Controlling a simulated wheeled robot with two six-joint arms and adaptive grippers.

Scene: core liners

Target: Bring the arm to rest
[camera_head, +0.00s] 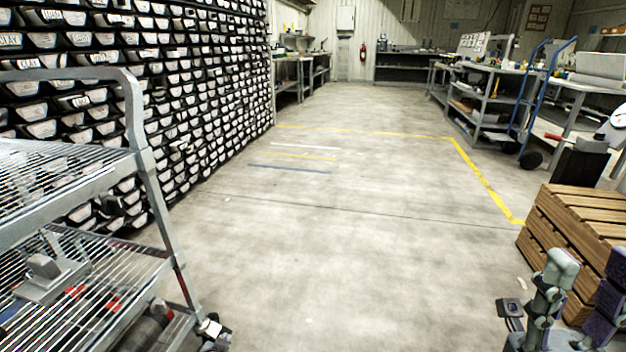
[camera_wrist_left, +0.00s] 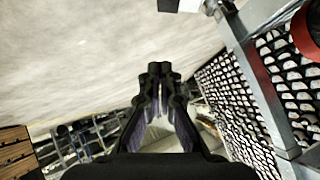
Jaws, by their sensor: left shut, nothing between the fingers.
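My left gripper (camera_wrist_left: 158,72) shows in the left wrist view, with its dark fingers pointing away from the camera and their tips together. It is shut and nothing is held between the fingers. The inner sides of its fingers look purplish. In the head view, jointed pale green and purple parts stand at the lower right edge, partly cut off by the frame. I cannot clearly make out the fingertips there. My right gripper cannot be made out in either view.
A wire-shelf cart (camera_head: 152,160) stands at the left, before a wall rack of labelled bins (camera_head: 180,90). A slatted wooden crate (camera_head: 575,235) is at the right. Workbenches (camera_head: 485,95) and a blue hand truck (camera_head: 530,90) stand farther back. The concrete floor (camera_head: 330,240) between them is clear.

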